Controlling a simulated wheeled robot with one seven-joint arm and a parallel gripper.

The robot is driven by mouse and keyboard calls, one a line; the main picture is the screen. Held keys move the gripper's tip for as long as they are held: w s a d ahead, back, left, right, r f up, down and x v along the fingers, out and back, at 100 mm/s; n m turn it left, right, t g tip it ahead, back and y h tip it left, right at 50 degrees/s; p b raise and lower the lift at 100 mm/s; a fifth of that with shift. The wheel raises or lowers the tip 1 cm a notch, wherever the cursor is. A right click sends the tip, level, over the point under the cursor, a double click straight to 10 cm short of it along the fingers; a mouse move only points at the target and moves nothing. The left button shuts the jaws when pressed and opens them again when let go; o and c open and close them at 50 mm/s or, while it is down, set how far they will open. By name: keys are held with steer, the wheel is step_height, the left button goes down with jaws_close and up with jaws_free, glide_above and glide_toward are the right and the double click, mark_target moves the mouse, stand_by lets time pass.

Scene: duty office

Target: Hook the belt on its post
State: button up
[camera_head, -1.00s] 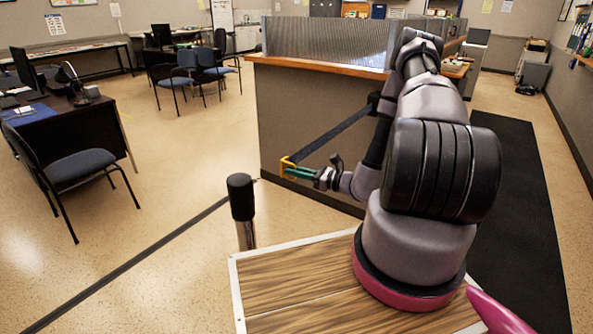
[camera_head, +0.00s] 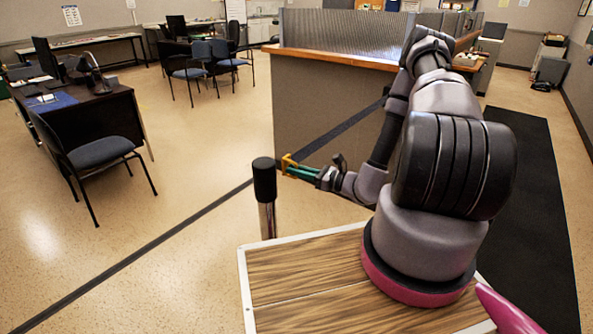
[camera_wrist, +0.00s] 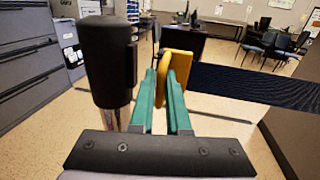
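The belt is a dark strap (camera_head: 345,128) with a yellow end clip (camera_head: 287,162). It runs taut from the counter side to my gripper (camera_head: 296,170). My gripper's green fingers are closed about the yellow clip, which also shows at the fingertips in the wrist view (camera_wrist: 178,88). The post (camera_head: 265,182) is a metal pole with a black cylindrical head, standing upright just left of the clip. In the wrist view the post head (camera_wrist: 107,62) is left of the fingers, with a small gap to the clip. A small fitting shows on the head's right side.
The grey counter (camera_head: 325,100) with a wooden ledge stands behind my arm. A blue chair (camera_head: 98,152) and a desk (camera_head: 90,112) are at the left. My wood-topped base is close to the post. Open floor lies left of the post.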

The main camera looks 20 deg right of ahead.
steer(key=o, duration=0.3)
